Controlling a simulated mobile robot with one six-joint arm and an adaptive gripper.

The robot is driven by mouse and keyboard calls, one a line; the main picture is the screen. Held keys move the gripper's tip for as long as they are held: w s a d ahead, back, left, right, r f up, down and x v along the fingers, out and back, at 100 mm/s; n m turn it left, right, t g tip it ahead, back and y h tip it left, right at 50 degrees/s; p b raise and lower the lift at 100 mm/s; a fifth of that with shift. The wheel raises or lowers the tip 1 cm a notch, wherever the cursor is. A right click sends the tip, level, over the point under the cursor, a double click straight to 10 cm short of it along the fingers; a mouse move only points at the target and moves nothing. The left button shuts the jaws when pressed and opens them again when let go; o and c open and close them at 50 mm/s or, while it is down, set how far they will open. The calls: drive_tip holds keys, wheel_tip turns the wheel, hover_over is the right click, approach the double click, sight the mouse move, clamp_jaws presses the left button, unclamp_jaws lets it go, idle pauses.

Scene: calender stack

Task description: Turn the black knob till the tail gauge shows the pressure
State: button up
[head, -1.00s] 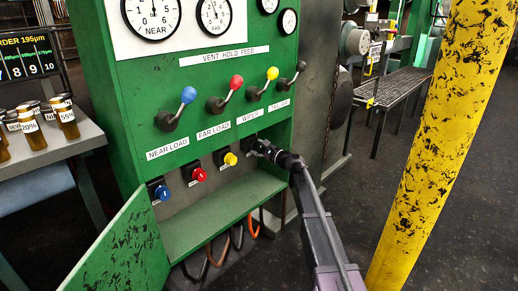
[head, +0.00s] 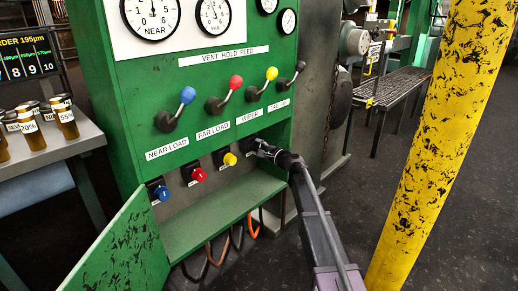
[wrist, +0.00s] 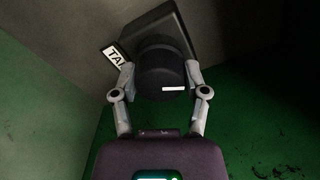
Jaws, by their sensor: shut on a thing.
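The black knob (wrist: 163,60) shows in the wrist view on a dark square base, with a white mark on its lower right face. A partly hidden label beside it begins "TA". My gripper (wrist: 160,75) is shut on the knob, one finger on each side. In the head view my gripper (head: 262,149) reaches into the open green cabinet at the right end of the knob row and largely hides the black knob. The small gauge (head: 288,21) at the panel's upper right seems to be the tail gauge; its reading is too small to tell.
Blue (head: 162,193), red (head: 199,174) and yellow (head: 230,159) knobs sit left of my gripper. Levers stand above. An open green door (head: 122,245) hangs at lower left, and a yellow post (head: 440,130) stands right of my arm.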

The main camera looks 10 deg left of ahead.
drive_tip(key=shift+a, duration=0.2)
drive_tip(key=o, duration=1.1)
drive_tip(key=shift+o, duration=0.2)
drive_tip(key=shift+d, duration=0.2)
drive_tip(key=v, duration=1.2)
drive_tip(key=shift+a, duration=0.1)
